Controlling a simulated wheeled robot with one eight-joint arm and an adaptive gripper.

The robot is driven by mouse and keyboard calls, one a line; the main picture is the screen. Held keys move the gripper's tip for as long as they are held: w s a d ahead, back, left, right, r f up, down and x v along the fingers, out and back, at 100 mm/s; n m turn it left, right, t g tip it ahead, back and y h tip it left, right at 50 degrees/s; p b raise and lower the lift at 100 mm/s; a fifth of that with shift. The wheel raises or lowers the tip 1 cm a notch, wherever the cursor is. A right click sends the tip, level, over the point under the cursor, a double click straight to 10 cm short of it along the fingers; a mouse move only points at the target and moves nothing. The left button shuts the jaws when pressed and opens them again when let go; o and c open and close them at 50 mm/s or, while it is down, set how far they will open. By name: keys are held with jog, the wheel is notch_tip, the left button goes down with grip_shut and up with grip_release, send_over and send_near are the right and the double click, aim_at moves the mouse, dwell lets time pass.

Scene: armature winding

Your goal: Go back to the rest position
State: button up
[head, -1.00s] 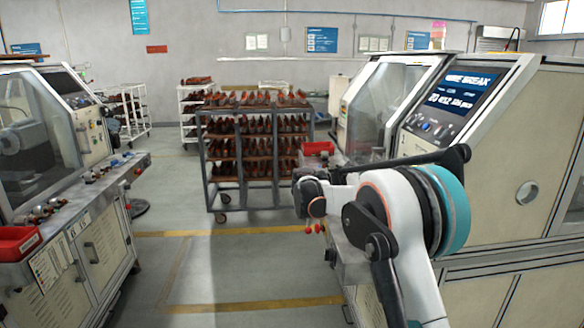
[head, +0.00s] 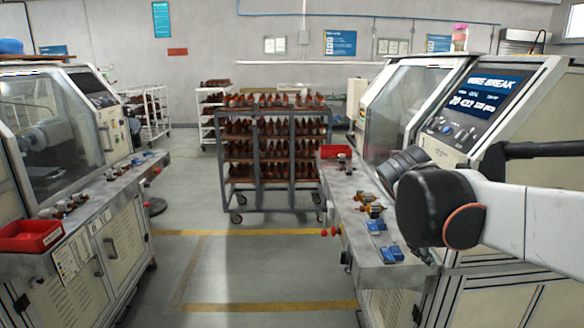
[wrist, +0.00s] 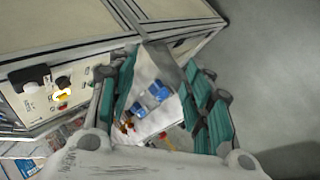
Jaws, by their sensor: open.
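My gripper (wrist: 165,100) shows in the wrist view with its two teal-padded fingers spread wide and nothing between them. Beyond the fingers lies the right machine's metal shelf (wrist: 153,72) with blue parts (wrist: 153,96) on it, apart from the fingers. In the head view my arm reaches in from the right edge, in front of the right machine (head: 515,110). The gripper's fingers cannot be made out in the head view.
The right shelf (head: 347,205) holds a red bin (head: 336,152), armatures (head: 370,208) and blue parts (head: 385,254). A rack cart (head: 233,165) full of parts stands at the back. The left machine (head: 110,250) has a red bin (head: 30,236). The floor aisle (head: 230,270) between the machines is clear.

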jog(key=s+a+f+m+t+y, duration=0.1)
jog(key=s+a+f+m+y, duration=0.1)
jog(key=s, duration=0.6)
jog(key=s+a+f+m+t+y, duration=0.1)
jog(key=s+a+f+m+y, duration=0.2)
jog(key=s+a+f, duration=0.4)
jog(key=shift+s+a+t+y, duration=0.4)
jog(key=shift+s+y, duration=0.3)
jog(key=shift+s, duration=0.5)
jog(key=shift+f, duration=0.1)
jog(key=shift+c, duration=0.2)
